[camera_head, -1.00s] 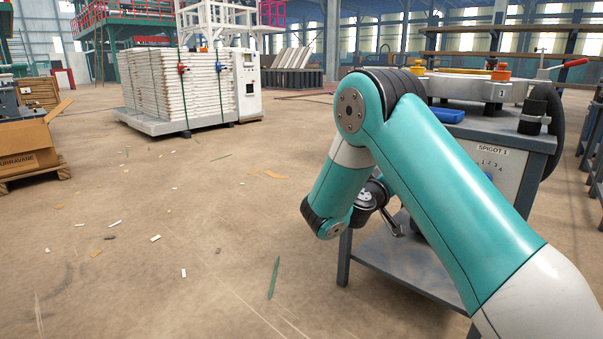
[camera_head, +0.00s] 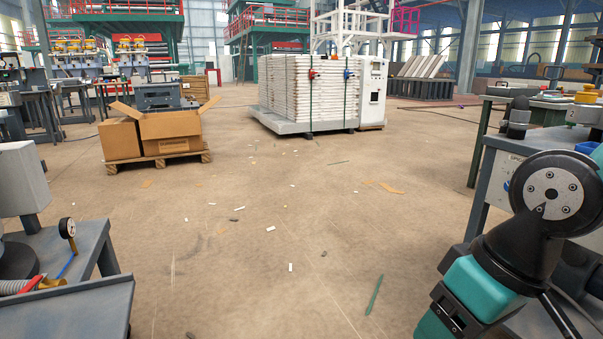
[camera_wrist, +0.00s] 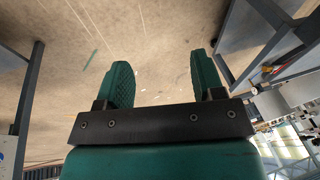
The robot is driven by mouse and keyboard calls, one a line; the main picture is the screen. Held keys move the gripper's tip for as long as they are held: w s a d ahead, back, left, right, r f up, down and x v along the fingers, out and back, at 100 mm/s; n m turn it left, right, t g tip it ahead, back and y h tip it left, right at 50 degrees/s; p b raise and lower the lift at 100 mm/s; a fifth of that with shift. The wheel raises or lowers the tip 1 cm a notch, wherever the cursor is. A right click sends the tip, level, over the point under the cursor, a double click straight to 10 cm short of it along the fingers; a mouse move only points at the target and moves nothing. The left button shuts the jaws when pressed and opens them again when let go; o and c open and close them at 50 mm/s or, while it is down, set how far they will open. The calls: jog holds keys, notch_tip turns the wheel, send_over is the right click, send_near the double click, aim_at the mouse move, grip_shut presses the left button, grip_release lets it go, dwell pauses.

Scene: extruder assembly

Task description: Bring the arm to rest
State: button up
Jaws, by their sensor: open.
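My gripper shows in the wrist view (camera_wrist: 160,66) with its two teal ribbed fingers apart and nothing between them. Behind the fingers is a black bolted bar, and beyond them lies bare floor. In the head view, my folded arm is at the lower right, with a round dark joint above and the teal and black gripper end (camera_head: 450,308) low down, partly cut off by the frame edge. The fingertips are not clear there. The arm overlaps the right-hand workbench (camera_head: 482,190) in the picture; I cannot tell the gap between them.
A grey bench (camera_head: 60,305) with a dial gauge (camera_head: 68,229) stands at the lower left. Open cardboard boxes (camera_head: 170,128) sit on a pallet (camera_head: 158,161). A strapped white stack (camera_head: 300,90) stands further back. The middle floor is open, with small scraps and a green strip (camera_head: 374,295).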

jog(key=s+a+r+n+g, duration=0.1)
jog(key=s+a+r+n, duration=0.1)
jog(key=s, duration=0.3)
notch_tip(320, 180, up, 38)
jog(key=p, duration=3.8)
jog(key=shift+w+f+y, duration=0.15)
jog(key=shift+w+y, duration=0.05)
jog(key=shift+y, duration=0.2)
jog(key=shift+d, duration=0.15)
